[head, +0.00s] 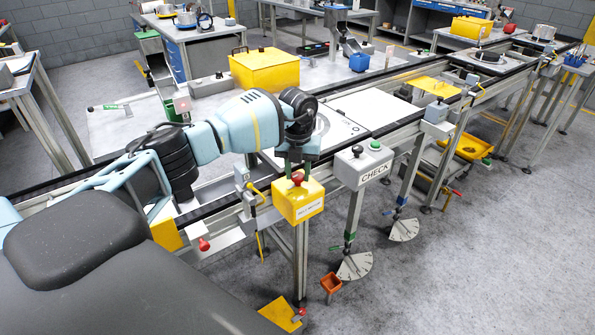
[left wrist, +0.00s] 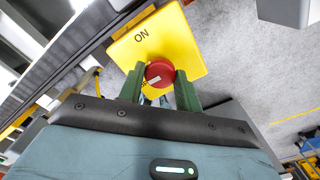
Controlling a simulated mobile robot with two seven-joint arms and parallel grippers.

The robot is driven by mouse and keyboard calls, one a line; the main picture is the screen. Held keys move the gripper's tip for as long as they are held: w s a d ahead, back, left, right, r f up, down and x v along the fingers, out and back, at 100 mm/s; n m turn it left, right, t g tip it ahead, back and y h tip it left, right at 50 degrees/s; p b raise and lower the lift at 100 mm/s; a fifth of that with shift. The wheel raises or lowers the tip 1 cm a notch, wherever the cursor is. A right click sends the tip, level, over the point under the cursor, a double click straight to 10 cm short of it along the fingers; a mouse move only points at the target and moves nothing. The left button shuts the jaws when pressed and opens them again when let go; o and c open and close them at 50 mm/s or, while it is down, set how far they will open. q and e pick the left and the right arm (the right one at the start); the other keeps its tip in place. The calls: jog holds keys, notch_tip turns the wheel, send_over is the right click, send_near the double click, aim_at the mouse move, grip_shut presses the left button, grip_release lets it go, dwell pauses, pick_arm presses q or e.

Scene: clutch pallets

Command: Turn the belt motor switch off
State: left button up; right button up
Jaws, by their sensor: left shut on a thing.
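The belt motor switch is a yellow box (head: 300,204) with a white label on its front, mounted at the near edge of the conveyor in the head view. Its red knob (left wrist: 160,73) shows in the left wrist view on the yellow face, beside the word ON. My left gripper (left wrist: 159,88) has its green fingers on both sides of the red knob and is shut on it. In the head view the left gripper (head: 296,171) points down onto the top of the box. The rest of the lettering on the face is partly hidden by the fingers. My right gripper is not in view.
A grey CHECK box (head: 362,166) with a green and a dark button stands just right of the switch. A white pallet (head: 378,109) lies on the conveyor behind. A yellow bin (head: 264,70) stands beyond the arm. The floor at right is mostly clear.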

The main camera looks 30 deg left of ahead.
aim_at(298, 175)
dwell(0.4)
pick_arm(q)
jog(key=o, duration=1)
jog(key=shift+r, duration=3.9)
